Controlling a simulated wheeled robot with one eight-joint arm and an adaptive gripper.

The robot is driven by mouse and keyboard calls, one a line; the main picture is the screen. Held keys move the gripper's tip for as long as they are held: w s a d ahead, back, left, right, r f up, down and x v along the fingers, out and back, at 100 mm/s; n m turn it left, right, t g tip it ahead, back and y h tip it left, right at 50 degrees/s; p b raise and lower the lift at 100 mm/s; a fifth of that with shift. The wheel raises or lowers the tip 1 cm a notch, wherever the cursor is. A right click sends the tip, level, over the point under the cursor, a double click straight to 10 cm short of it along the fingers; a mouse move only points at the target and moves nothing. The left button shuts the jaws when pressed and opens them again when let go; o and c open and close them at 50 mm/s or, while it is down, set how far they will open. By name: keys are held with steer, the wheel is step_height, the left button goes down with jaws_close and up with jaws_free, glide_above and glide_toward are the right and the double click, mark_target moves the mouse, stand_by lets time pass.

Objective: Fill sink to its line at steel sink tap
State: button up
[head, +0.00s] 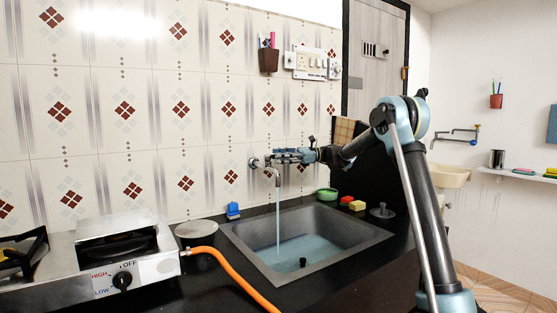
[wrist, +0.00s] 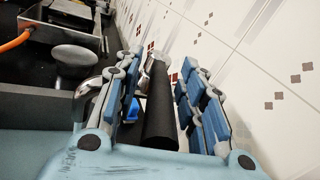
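The steel sink (head: 362,238) is set in the black counter and holds bluish water (head: 300,250). I cannot make out a fill line. The tap (head: 277,178) is on the tiled wall above it, and a thin stream of water (head: 278,220) runs down into the sink. My gripper (head: 284,157) is at the tap's body by the wall. In the wrist view its two blue-padded fingers (wrist: 160,95) stand apart on either side of a dark cylinder (wrist: 160,115). A gap shows on the cylinder's left; I cannot tell whether the right finger touches it.
A gas stove (head: 125,265) with an orange hose (head: 235,272) is left of the sink. A blue item (head: 233,211) is at the sink's back left. A green bowl (head: 327,194) and sponges (head: 352,204) are behind it. A dark stub (head: 303,262) rises from the water.

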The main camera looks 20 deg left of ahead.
jaws_close()
steer(key=shift+a+r, duration=0.1)
steer(key=shift+a, duration=0.1)
steer(key=shift+d, duration=0.15)
